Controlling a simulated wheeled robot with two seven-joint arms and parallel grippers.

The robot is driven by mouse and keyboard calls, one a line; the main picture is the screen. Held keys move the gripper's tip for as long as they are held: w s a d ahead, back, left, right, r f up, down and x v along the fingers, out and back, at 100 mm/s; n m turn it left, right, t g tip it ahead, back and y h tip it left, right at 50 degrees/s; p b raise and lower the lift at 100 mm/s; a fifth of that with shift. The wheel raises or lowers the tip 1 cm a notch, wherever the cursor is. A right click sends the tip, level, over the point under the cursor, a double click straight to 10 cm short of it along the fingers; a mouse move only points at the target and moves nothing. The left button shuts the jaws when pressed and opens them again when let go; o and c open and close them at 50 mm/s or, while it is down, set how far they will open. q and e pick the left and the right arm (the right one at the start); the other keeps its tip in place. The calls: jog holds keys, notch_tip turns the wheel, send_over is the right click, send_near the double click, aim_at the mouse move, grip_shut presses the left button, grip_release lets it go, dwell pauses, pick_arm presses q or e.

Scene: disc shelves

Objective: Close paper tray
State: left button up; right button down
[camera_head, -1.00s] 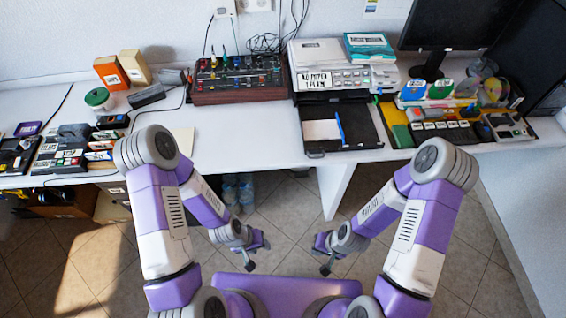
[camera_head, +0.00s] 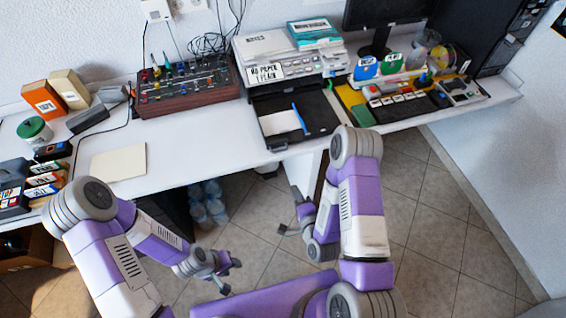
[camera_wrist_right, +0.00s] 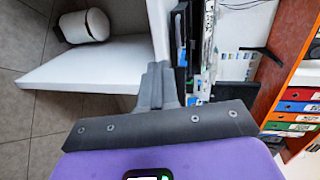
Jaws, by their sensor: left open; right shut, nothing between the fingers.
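The black paper tray (camera_head: 318,130) sticks out from under the printer (camera_head: 285,65) toward the desk's front edge. White paper and a blue strip lie in it. My right gripper (camera_head: 286,212) is in front of and below the desk edge, apart from the tray. It is shut and empty; its fingers (camera_wrist_right: 153,85) also show together in the right wrist view, with the white desk beyond. My left gripper (camera_head: 229,276) is open and empty, low over the floor and far from the tray.
A control box with knobs (camera_head: 188,95) stands left of the printer. A yellow organizer (camera_head: 350,97) stands close to the tray's right side. The desk (camera_head: 205,133) is clear left of the tray. Water bottles (camera_head: 208,203) stand on the floor underneath.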

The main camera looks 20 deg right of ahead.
jog(key=shift+m+t, duration=0.4)
jog(key=w+b, duration=0.1)
jog(key=w, duration=0.3)
jog(key=w+b, duration=0.1)
jog(key=w, duration=0.4)
jog(key=w+b, duration=0.1)
jog(key=w, duration=0.4)
jog(key=shift+a, duration=0.25)
pick_arm(q)
notch_tip(320, 180, down, 4)
jog(key=shift+r, duration=0.15)
pick_arm(e)
jog(key=shift+s, duration=0.1)
